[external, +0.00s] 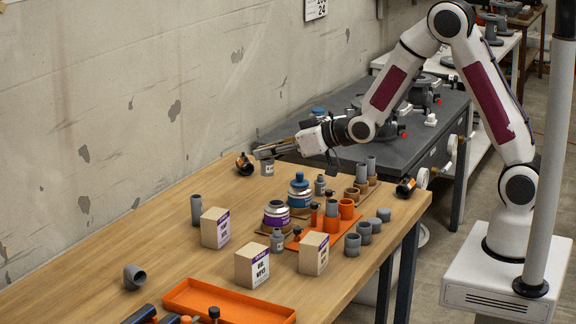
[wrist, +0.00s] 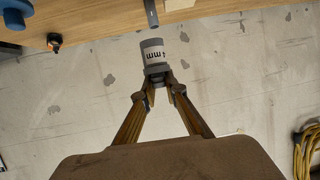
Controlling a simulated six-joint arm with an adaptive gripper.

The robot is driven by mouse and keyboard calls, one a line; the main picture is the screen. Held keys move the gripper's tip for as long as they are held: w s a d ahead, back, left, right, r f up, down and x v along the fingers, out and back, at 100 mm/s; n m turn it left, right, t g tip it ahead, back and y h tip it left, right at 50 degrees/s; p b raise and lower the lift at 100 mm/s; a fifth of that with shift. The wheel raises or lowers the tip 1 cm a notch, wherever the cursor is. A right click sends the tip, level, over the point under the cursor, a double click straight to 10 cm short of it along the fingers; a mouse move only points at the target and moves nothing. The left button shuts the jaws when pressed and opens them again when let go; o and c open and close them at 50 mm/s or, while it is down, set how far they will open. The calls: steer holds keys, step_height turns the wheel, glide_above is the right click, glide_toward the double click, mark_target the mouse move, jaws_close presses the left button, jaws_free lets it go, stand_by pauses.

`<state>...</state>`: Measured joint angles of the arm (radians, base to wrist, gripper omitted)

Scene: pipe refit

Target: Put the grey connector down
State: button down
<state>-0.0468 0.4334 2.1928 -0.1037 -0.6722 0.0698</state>
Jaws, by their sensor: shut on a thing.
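My gripper (external: 262,154) is shut on the grey connector, a short grey cylinder with a white printed label. In the external view the connector (external: 267,168) hangs just under the fingertips, at the table's far end near the wall. In the wrist view the connector (wrist: 153,52) stands out beyond the two fingertips (wrist: 160,82), its lower end between them. I cannot tell whether it touches the tabletop (external: 150,220).

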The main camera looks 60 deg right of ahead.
mark_target(270, 164)
steer(key=s+d+r+m+h, duration=0.1)
steer(key=s+d, duration=0.3)
steer(key=s, duration=0.1)
steer(key=shift+d+h, duration=0.3)
steer(key=shift+d, duration=0.1)
steer(key=shift+a, duration=0.1)
steer(key=w+d+f+m+h, duration=0.2)
steer(key=w+f+h, duration=0.1)
steer(key=w, duration=0.6)
steer(key=w+d+f+m+g+h, duration=0.1)
steer(key=w+d+f+m+h, duration=0.1)
steer(key=w, duration=0.6)
step_height(270, 164, down, 3)
steer(key=shift+w+d+r+m+h, duration=0.15)
steer(key=shift+w+d+m+h, duration=0.25)
steer(key=shift+d+m, duration=0.2)
step_height(270, 164, down, 6)
stand_by(0.5)
